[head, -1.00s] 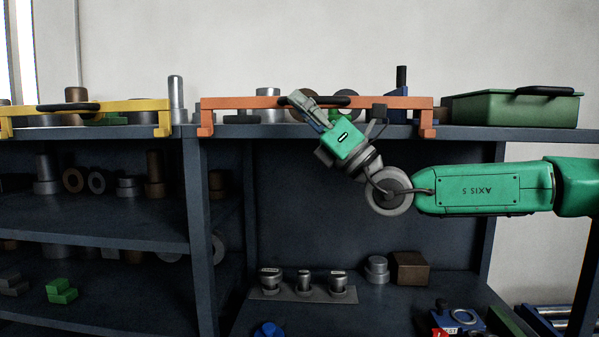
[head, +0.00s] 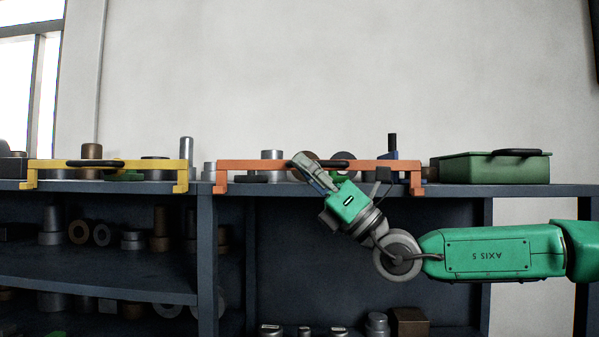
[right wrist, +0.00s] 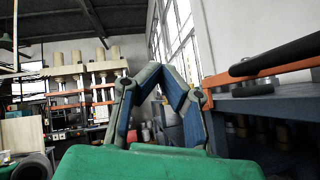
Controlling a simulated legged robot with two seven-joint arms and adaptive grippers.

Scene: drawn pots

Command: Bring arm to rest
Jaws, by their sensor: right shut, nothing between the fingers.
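My right arm, green with a grey joint, comes in from the right in the head view. Its gripper (head: 299,160) points up and left, in front of the orange-framed carrier (head: 240,165) with a black handle on the shelf top. Whether it touches the carrier cannot be told. In the right wrist view the two blue-padded fingers (right wrist: 161,72) meet at their tips, shut with nothing between them. The orange bar (right wrist: 275,72) and a black handle show there on the right. My left gripper is not in view.
A yellow-framed carrier (head: 50,167) stands left, and a green lidded box (head: 490,169) right. Metal cylinders stand behind the carriers. The wall above is clear.

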